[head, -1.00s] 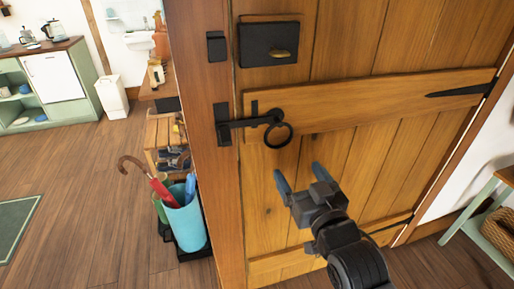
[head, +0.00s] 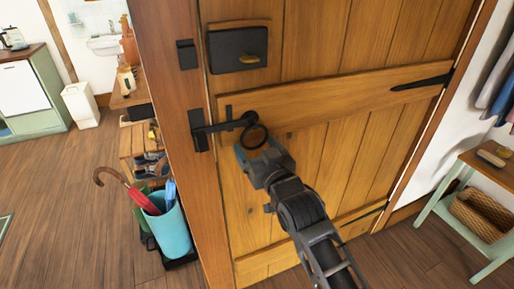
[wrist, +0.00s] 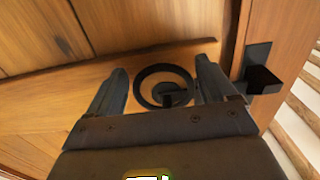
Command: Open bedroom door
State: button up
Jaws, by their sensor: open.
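The wooden plank bedroom door (head: 330,100) stands at the centre of the head view and looks shut against its post (head: 172,120). A black ring handle (head: 262,131) hangs on the door's upper rail, with a black latch bar (head: 222,126) reaching left to a keeper (head: 198,130) on the post. My gripper (head: 256,146) is open at the ring. In the wrist view, the ring (wrist: 138,88) shows between the spread fingers of my gripper (wrist: 160,75), and the keeper (wrist: 261,72) is at right. I cannot tell whether a finger touches the ring.
A black lock box (head: 238,46) sits above the latch. A blue umbrella bin (head: 170,232) and a wooden shoe rack (head: 138,145) stand left of the post. A green-legged table (head: 468,205) with a basket (head: 484,215) stands at right. Floor at left is clear.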

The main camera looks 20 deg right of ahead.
jog(key=c, duration=1.3)
jog(key=shift+o, duration=0.2)
